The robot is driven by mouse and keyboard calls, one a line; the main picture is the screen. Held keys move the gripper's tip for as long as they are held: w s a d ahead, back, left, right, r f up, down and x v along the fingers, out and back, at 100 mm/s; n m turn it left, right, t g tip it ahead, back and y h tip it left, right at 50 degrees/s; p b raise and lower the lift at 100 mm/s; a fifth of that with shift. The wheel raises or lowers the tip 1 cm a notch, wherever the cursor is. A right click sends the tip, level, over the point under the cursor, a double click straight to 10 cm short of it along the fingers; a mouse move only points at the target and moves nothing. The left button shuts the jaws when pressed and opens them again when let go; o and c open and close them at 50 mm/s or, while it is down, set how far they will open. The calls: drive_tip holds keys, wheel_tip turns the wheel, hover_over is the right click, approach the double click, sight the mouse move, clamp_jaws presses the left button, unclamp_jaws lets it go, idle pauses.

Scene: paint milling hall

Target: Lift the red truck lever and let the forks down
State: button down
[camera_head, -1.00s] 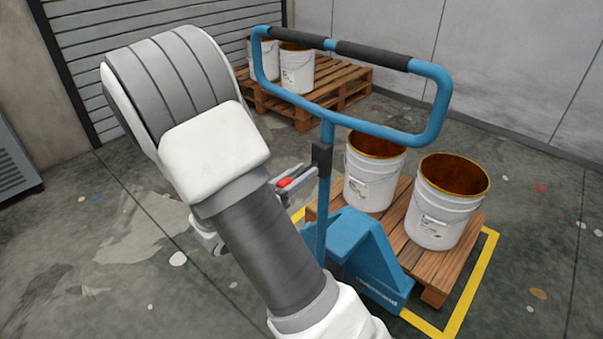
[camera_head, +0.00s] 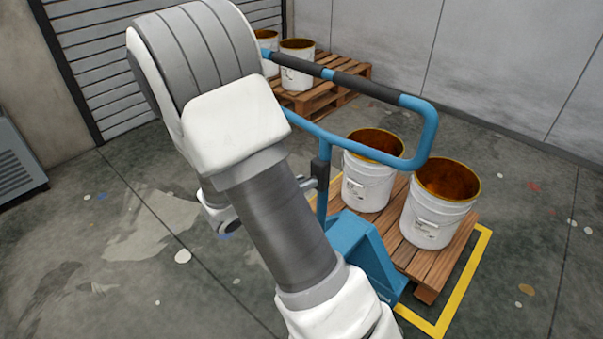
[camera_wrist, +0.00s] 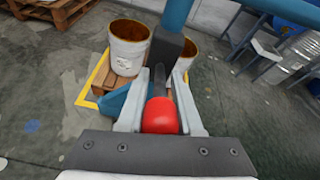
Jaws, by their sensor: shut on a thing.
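The blue pallet truck's handle loop (camera_head: 428,130) with black grips stands in the head view, its body (camera_head: 360,245) at the pallet's near edge. The red lever (camera_wrist: 160,115) shows in the wrist view between the two fingers of my gripper (camera_wrist: 158,100), which is shut on it. The lever's dark shaft runs to a black block (camera_wrist: 172,55) on the blue column. In the head view my arm hides the red lever and most of my gripper. The forks are hidden under the wooden pallet (camera_head: 440,268).
Two white buckets (camera_head: 368,185) (camera_head: 432,222) stand on the pallet, inside a yellow floor outline (camera_head: 465,290). Another pallet (camera_head: 325,97) with buckets stands behind. A grey cabinet (camera_head: 18,165) is at the left edge. Open floor lies at the left.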

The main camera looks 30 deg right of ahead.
drive_tip(key=shift+d+r+g+y+p, duration=0.1)
drive_tip(key=shift+r+g+y+p, duration=0.3)
drive_tip(key=shift+y+p, duration=0.55)
drive_tip(key=shift+p, duration=0.3)
drive_tip(key=c, duration=0.6)
unclamp_jaws()
drive_tip(key=p+v, duration=0.2)
drive_tip(key=v, duration=1.5)
drive_tip(key=shift+s, duration=0.1)
